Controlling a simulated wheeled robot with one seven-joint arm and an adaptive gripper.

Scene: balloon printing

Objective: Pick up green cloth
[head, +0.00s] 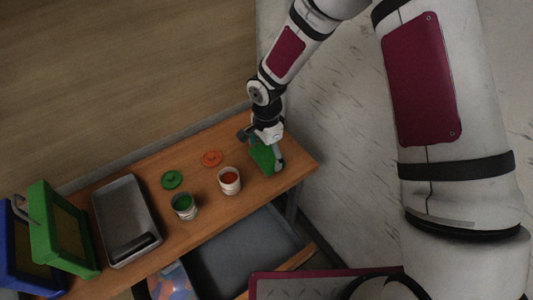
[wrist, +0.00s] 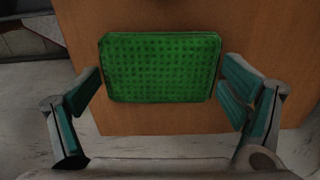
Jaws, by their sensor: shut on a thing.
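The green cloth (head: 262,159) is at the right end of the wooden table in the head view, under my gripper (head: 264,148). In the wrist view the cloth (wrist: 160,68) is a flat, dimpled green rectangle with rounded corners. My gripper (wrist: 161,84) is shut on it, with one finger at its left edge and one at its right edge. The fingers stand wide apart, held by the cloth's width. Whether the cloth is lifted off the table cannot be told.
On the table (head: 212,207) stand a cup of orange paint (head: 230,187) and a cup of green paint (head: 185,212). An orange lid (head: 212,158) and a green lid (head: 172,179) lie behind them. A grey tray (head: 102,211), a green frame (head: 38,227) and a blue frame (head: 8,258) are left.

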